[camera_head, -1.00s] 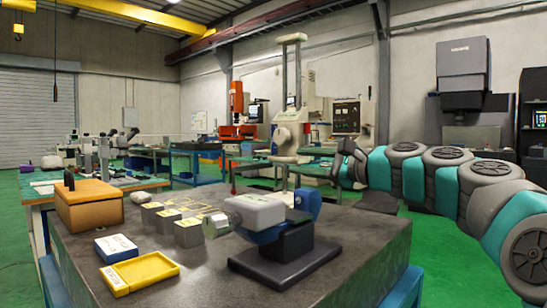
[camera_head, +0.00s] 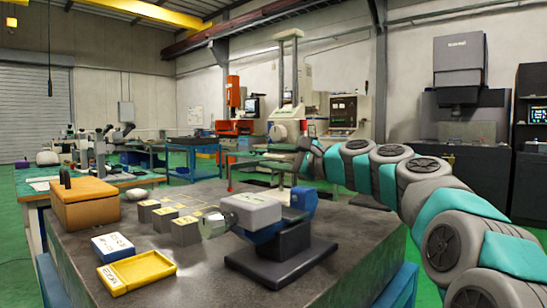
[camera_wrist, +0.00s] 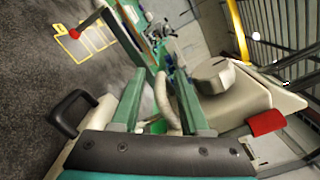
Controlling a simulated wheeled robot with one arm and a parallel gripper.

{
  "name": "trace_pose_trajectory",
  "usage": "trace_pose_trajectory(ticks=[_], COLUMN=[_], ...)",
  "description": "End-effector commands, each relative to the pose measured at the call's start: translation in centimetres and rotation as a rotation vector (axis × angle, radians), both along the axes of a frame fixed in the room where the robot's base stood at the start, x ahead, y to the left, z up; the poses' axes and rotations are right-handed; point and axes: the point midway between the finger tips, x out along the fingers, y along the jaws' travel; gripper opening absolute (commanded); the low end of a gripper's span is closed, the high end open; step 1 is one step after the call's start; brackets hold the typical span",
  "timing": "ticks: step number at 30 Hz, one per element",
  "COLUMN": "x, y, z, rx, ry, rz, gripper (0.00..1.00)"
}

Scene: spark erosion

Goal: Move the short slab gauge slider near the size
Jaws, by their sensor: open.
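A tall cream height gauge (camera_head: 286,85) stands at the far side of the dark table, with a cream slider body (camera_head: 285,130) low on its column. A thin arm with a red tip (camera_head: 230,182) hangs to its left; a red ball (camera_wrist: 75,32) shows in the wrist view. Several small steel blocks with yellow tops (camera_head: 185,233) stand left of centre beside yellow outlines (camera_wrist: 85,40). My gripper (camera_wrist: 162,78) is open, its two green fingers apart with nothing clearly held between them. In the head view, my gripper (camera_head: 304,155) is close to the gauge's right side.
A grey and blue instrument on a black stand (camera_head: 280,262) occupies the table's front right. A tan box (camera_head: 85,205), a blue-white box (camera_head: 113,247) and a yellow tray (camera_head: 137,272) lie at left. The dark table (camera_head: 350,240) is clear at right.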

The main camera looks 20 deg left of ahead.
Motion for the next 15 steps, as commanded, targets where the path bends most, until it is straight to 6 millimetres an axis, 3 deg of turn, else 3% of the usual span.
trace_pose_trajectory(ticks=[2, 13, 15], x=[-0.01, -0.03, -0.04], y=[-0.02, -0.02, -0.01], z=[0.01, -0.02, -0.01], rx=[0.0, -0.001, -0.001], ry=[0.0, -0.001, -0.001], rz=[0.0, 0.001, 0.001], gripper=[0.42, 0.01, 0.0])
